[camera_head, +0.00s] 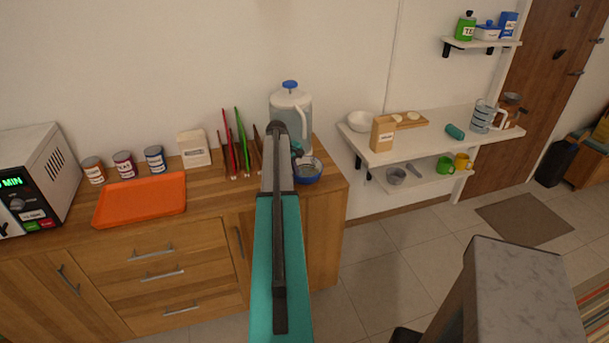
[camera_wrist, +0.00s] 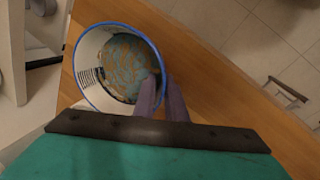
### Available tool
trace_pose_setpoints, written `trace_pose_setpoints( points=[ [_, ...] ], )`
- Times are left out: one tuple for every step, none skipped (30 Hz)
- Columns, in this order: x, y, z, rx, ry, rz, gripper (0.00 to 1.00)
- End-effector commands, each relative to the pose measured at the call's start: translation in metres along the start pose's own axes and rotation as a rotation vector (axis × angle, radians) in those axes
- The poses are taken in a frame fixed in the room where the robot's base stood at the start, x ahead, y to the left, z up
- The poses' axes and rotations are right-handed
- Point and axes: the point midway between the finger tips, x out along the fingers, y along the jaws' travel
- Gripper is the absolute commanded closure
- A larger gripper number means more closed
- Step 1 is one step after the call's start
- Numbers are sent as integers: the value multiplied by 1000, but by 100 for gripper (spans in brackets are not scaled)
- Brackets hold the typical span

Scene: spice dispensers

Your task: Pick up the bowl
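The bowl (camera_head: 309,171) has a blue rim and stands near the right end of the wooden counter in the head view. My arm partly covers it there. In the wrist view the bowl (camera_wrist: 92,52) is seen from above, white inside with a blue-green patterned bottom. My gripper (camera_wrist: 161,80) is at its right side. The two fingers lie close together, one over the inside of the bowl and the other outside, with the rim between them. Whether they press on the rim I cannot tell. The head view mostly hides the fingers behind my arm.
A water jug (camera_head: 291,105) stands behind the bowl. A rack of upright plates (camera_head: 239,150), an orange tray (camera_head: 140,200), several cans and a microwave (camera_head: 38,180) are to the left. A white shelf (camera_head: 430,145) with dishes is to the right, beyond a floor gap.

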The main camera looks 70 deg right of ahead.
Motion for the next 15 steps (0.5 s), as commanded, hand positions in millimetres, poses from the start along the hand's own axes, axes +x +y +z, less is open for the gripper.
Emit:
trace_pose_setpoints(
  points=[
    [-1, 1, 0, 0, 1, 1, 100],
    [-1, 1, 0, 0, 1, 2, 100],
    [-2, 1, 0, 0, 2, 3, 100],
    [-2, 2, 0, 0, 2, 3, 100],
    [-2, 1, 0, 0, 2, 3, 100],
    [-2, 1, 0, 0, 2, 3, 100],
    [-2, 1, 0, 0, 2, 3, 100],
    [-1, 1, 0, 0, 2, 3, 100],
    [-1, 2, 0, 0, 2, 3, 100],
    [-1, 1, 0, 0, 2, 3, 100],
    [-1, 2, 0, 0, 2, 3, 100],
    [-2, 2, 0, 0, 1, 3, 100],
    [-2, 2, 0, 0, 1, 3, 100],
    [-2, 2, 0, 0, 1, 3, 100],
    [-2, 2, 0, 0, 1, 3, 100]
  ],
)
